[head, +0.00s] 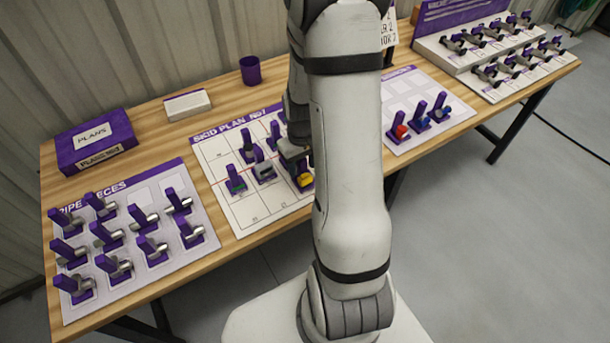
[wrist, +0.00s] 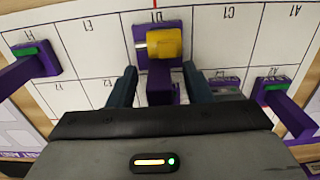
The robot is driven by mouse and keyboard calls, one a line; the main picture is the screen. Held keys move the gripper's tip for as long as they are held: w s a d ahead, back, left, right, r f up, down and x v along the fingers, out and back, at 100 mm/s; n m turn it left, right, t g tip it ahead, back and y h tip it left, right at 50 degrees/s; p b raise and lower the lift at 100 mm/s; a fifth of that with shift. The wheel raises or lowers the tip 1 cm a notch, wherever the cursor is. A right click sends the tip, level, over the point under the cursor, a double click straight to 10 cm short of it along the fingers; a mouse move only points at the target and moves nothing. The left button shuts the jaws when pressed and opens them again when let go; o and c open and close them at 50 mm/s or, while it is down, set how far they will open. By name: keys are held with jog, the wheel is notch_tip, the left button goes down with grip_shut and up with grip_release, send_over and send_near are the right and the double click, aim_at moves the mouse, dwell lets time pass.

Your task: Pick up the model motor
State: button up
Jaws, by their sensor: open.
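A model with a yellow cylinder body on a purple base and upright purple handle, which looks like the motor (wrist: 165,43), sits on the skid plan board (head: 247,208). In the head view its yellow part (head: 305,181) shows just left of my arm, which hides part of the board. My gripper (wrist: 161,70) is open. In the wrist view its two dark fingers stand on either side of the purple handle, with gaps visible. In the head view my gripper (head: 293,150) is over the board and partly hidden by my arm.
Other purple-handled models (head: 236,180) stand on the board close by, to the left. A pipe pieces board (head: 140,285) is at left. A board with red and blue pieces (head: 460,107) is at right. A purple cup (head: 250,70) and plans box (head: 97,140) stand behind.

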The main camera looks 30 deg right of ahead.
jog(key=shift+c, duration=0.5)
grip_shut()
